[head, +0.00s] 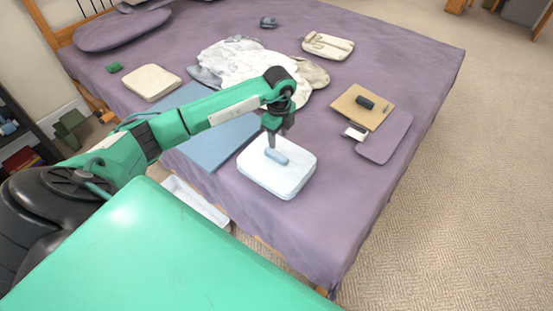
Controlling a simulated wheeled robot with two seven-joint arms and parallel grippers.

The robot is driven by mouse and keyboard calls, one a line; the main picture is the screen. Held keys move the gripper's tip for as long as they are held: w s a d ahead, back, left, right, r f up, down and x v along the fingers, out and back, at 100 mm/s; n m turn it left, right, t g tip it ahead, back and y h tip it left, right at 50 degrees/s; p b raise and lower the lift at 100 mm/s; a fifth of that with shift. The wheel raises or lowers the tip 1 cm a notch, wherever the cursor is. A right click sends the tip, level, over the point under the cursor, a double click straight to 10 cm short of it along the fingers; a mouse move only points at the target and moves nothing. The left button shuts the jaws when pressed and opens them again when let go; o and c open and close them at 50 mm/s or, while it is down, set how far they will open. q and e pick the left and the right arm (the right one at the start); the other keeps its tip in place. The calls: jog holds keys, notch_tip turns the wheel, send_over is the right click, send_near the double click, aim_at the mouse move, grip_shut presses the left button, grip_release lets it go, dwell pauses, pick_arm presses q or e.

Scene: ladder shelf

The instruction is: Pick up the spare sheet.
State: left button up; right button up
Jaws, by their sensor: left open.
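A white, folded, cushion-like piece (260,180), which may be the spare sheet, lies flat near the front edge of the bed. A small light-blue block (278,157) lies on top of it. My left gripper (276,143) points down just above the block and is open. I cannot tell whether its fingers touch the block. A cream folded piece (152,83) lies at the left of the bed, and another with straps or stripes (328,46) lies at the back. I cannot tell for sure which is the spare sheet. My right gripper is not in view.
The purple-covered bed (400,62) also holds a rumpled white cloth pile (245,62), a blue flat sheet or mat (215,143), a tan board (355,113) with a dark item, and a mauve panel (385,140). A white tray (195,200) is beside the bed. Carpet at right is clear.

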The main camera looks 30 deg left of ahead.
pick_arm(q)
send_over(277, 153)
jog(key=f, duration=0.3)
jog(key=d+f, duration=0.1)
jog(key=shift+s+f, duration=0.15)
jog(key=shift+s, duration=0.1)
jog(key=f, duration=0.2)
jog(key=a+f, duration=0.1)
jog(key=f, duration=0.2)
jog(key=shift+w, duration=0.15)
grip_shut()
